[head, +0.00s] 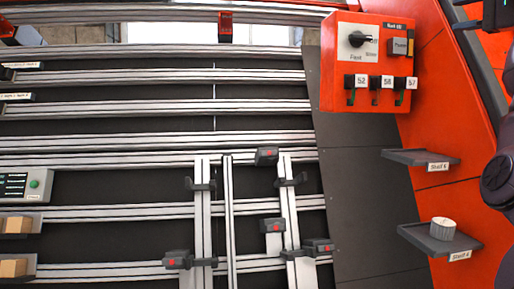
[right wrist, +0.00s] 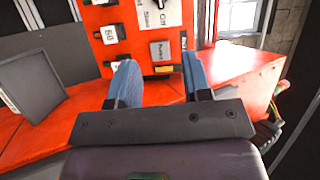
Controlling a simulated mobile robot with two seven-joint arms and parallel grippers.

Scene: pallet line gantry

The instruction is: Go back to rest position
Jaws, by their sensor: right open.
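My right gripper (right wrist: 158,64) is open and empty in the right wrist view, its two blue fingers apart with nothing between them. Beyond the fingers is the orange control box (right wrist: 165,40) with its knob and labelled switches. In the head view, dark parts of my right arm show along the right edge, to the right of the control box (head: 366,25) and the orange panel. My left gripper is not in view.
Two grey shelves stick out from the orange panel, an upper one (head: 407,157) and a lower one (head: 417,235); a white ridged cup (head: 443,228) stands on the lower. Metal rails (head: 150,140) with dark clamps fill the left and middle.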

